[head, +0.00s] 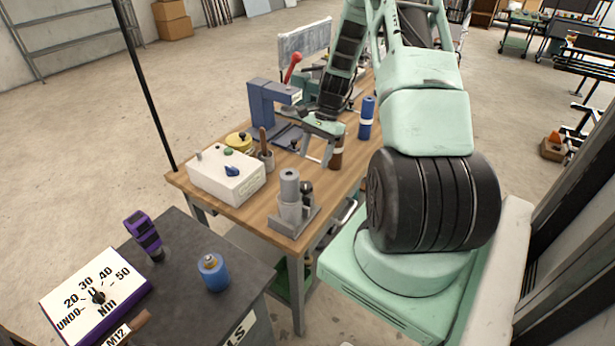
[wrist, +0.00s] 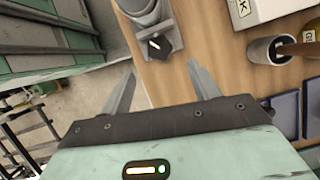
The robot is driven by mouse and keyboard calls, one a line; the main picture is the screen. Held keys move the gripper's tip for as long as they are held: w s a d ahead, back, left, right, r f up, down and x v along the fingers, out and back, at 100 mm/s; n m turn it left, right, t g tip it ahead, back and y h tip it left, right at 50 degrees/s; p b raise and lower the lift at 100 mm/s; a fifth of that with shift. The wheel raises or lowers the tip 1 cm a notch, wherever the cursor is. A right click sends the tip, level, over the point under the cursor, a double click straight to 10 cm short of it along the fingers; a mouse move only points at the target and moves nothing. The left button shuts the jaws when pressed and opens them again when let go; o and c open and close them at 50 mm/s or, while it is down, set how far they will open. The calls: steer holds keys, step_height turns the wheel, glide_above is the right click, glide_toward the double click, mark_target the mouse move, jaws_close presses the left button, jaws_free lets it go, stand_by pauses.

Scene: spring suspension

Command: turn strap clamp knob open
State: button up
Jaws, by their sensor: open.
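The strap clamp (head: 291,212) is a grey fixture around an upright grey cylinder (head: 289,183) near the front right corner of the wooden workbench. Its dark knob (head: 307,188) is on the right side. In the wrist view the knob (wrist: 158,46) has a light pointer line and lies beyond the fingertips, between their lines. The clamp (wrist: 150,14) is cut off by the top edge there. My gripper (head: 317,160) is open and empty above the bench, behind the clamp in the head view. In the wrist view its two fingers (wrist: 161,72) are spread, apart from the knob.
A white box (head: 226,178) with small knobs and a grey cup (head: 265,160) with a brown handle stand left of the clamp. A blue press (head: 268,108) with a red-knobbed lever, a brown bottle (head: 336,153) and a blue bottle (head: 367,118) stand farther back. The dark cart (head: 190,256) is in front.

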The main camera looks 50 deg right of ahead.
mark_target(306, 184)
steer(key=p+x, duration=0.2)
steer(key=x, duration=0.6)
steer(key=shift+a+f, duration=0.1)
steer(key=shift+f, duration=0.2)
steer(key=c, duration=1)
